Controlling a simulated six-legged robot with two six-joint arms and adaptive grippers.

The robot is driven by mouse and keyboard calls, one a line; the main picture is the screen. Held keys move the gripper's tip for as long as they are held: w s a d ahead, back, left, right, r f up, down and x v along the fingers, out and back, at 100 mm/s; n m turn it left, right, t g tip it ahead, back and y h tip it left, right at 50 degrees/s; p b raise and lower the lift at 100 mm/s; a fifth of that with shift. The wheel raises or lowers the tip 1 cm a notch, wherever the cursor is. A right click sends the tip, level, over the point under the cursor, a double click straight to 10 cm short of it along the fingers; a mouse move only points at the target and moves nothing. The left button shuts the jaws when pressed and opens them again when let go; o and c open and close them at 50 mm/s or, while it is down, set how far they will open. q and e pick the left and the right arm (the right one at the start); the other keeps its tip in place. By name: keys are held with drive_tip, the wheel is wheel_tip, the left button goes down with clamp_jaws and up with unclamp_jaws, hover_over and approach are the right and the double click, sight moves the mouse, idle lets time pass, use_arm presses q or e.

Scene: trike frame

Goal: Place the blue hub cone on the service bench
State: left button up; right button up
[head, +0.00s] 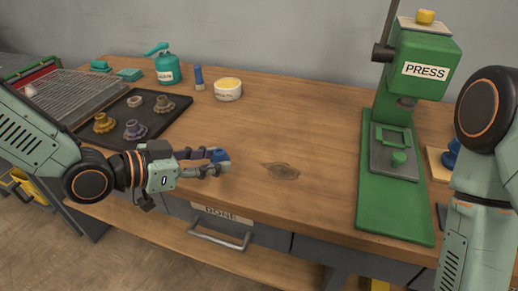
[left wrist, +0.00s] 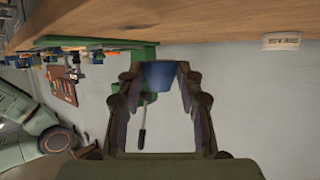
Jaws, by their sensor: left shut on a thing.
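The blue hub cone (head: 219,155) is held between the fingertips of my left gripper (head: 212,165). It also shows in the left wrist view as a blue tapered piece (left wrist: 160,75) between the two fingers. The gripper is shut on it near the front edge of the service bench (head: 290,120), left of a dark knot in the wood. I cannot tell whether the cone touches the bench top. My right arm shows at the right edge, but its gripper is out of view.
A black tray (head: 172,122) with several hubs lies left, beside a wire rack (head: 75,92). A teal oil can (head: 167,66), blue-handled tool (head: 198,76) and grease tub (head: 228,90) stand behind. The green press (head: 395,215) stands right. The middle bench is clear.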

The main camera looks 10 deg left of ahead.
use_arm(q)
drive_tip(key=shift+w+d+r+n+t, duration=0.3)
drive_tip(key=shift+w+d, duration=0.15)
drive_tip(key=shift+w, duration=0.2)
drive_tip(key=shift+w+r+n+t+y+b, duration=1.15)
drive_tip(key=shift+w+r+n+y, duration=0.75)
drive_tip(key=shift+w, duration=1)
drive_tip(key=shift+y, duration=0.3)
drive_tip(key=f, duration=0.2)
drive_tip(key=f+b, duration=0.1)
drive_tip(key=f, duration=0.2)
drive_tip(key=shift+d+f, duration=0.25)
drive_tip(key=shift+f, duration=0.05)
drive_tip(key=shift+w+d+f+b, duration=0.1)
drive_tip(key=shift+w+f+b, duration=0.05)
drive_tip(key=shift+f+b, duration=0.2)
drive_tip(key=shift+a+f, duration=0.2)
drive_tip(key=shift+f, duration=0.3)
drive_tip(key=shift+s+f+b, duration=0.25)
drive_tip(key=shift+f+b, duration=0.3)
drive_tip(key=shift+f, duration=0.6)
drive_tip(key=shift+w+f, duration=0.1)
drive_tip(key=shift+f, duration=0.2)
drive_tip(key=shift+w+d, duration=0.1)
drive_tip(key=shift+w, duration=0.05)
drive_tip(key=shift+s+f, duration=0.1)
drive_tip(key=shift+s, duration=0.1)
drive_tip(key=o, duration=1.2)
drive_tip(key=shift+w+f, duration=0.1)
drive_tip(key=shift+f, duration=0.05)
